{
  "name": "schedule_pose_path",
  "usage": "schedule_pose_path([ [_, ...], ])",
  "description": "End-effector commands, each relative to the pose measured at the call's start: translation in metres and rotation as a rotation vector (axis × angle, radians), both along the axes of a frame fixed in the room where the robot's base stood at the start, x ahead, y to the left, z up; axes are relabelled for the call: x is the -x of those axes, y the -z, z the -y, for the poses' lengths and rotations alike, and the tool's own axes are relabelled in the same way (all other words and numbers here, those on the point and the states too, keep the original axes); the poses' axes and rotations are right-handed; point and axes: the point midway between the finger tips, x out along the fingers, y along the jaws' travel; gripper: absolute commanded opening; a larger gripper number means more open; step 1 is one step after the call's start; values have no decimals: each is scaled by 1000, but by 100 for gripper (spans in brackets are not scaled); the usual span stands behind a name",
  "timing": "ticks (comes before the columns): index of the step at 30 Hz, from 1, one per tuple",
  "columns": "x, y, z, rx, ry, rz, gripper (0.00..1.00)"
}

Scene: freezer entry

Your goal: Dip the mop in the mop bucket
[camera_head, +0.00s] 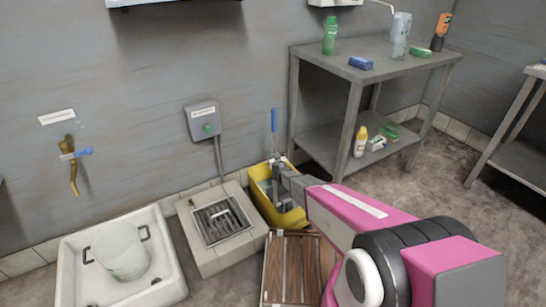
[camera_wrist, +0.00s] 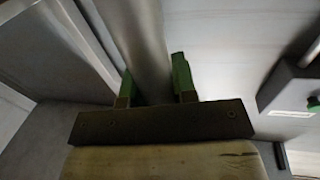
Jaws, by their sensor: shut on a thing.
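The mop's blue-topped handle (camera_head: 274,120) stands nearly upright over the yellow mop bucket (camera_head: 293,217) in the head view. My gripper (camera_head: 280,162) is at the bucket's upper rim area, around the lower part of the handle. In the wrist view the grey mop pole (camera_wrist: 138,40) runs between my gripper's two green fingers (camera_wrist: 154,84), which are shut on it. The mop head is mostly hidden by my gripper and arm, so I cannot tell how deep it sits in the bucket.
A floor drain with a grate (camera_head: 222,221) is left of the bucket. A white basin (camera_head: 165,265) holds a white pail (camera_head: 120,252). A wooden slatted board (camera_head: 290,275) lies in front. A metal table (camera_head: 375,70) with bottles stands right. A green-button box (camera_head: 202,121) is on the wall.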

Motion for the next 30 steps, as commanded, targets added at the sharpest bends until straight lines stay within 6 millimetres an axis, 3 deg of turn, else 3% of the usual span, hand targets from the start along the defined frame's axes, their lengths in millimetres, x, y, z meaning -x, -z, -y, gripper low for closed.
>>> schedule_pose_path([
  [10, 0, -10, 0, -2, -1, 4, 0],
  [21, 2, -106, 1, -2, -2, 2, 0],
  [24, 2, -123, 1, -1, -2, 3, 0],
  [30, 2, -138, 1, -1, -1, 2, 0],
])
